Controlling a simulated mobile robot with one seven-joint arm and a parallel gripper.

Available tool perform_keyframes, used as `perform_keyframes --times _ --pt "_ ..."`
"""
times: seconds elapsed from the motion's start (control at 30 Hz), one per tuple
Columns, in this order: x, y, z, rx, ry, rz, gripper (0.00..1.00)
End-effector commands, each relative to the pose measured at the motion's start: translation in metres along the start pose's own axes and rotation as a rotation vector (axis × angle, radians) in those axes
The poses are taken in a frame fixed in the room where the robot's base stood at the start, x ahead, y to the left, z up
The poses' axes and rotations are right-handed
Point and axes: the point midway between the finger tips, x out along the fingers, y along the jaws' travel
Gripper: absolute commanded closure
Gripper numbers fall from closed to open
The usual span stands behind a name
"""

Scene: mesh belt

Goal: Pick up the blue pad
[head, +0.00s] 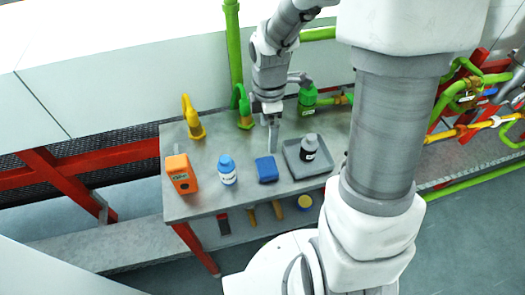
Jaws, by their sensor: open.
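The blue pad (267,170) lies flat on the grey metal table, between a blue bottle and a grey tray. My gripper (272,148) is above the table, pointing down, just behind the pad in the head view. Its fingers are open and appear empty. I cannot tell from this angle exactly how high the fingertips are above the pad. The pad's top and front side are in plain view.
Red rails and green pipes run around the table.

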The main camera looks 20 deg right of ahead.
Motion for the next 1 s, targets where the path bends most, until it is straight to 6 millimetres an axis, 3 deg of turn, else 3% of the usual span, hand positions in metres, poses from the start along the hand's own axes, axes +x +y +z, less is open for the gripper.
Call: perform_keyframes --times 0.1,0.4,0.73,1.0 --pt "0.029 -0.002 -0.001 -0.002 0.001 -0.008 0.0" --pt "0.082 -0.001 0.0 0.002 0.0 -0.004 0.0" --pt "0.103 -0.001 -0.001 0.002 0.0 -0.003 0.0" --pt "0.137 -0.003 -0.001 0.002 0.0 -0.003 0.0"
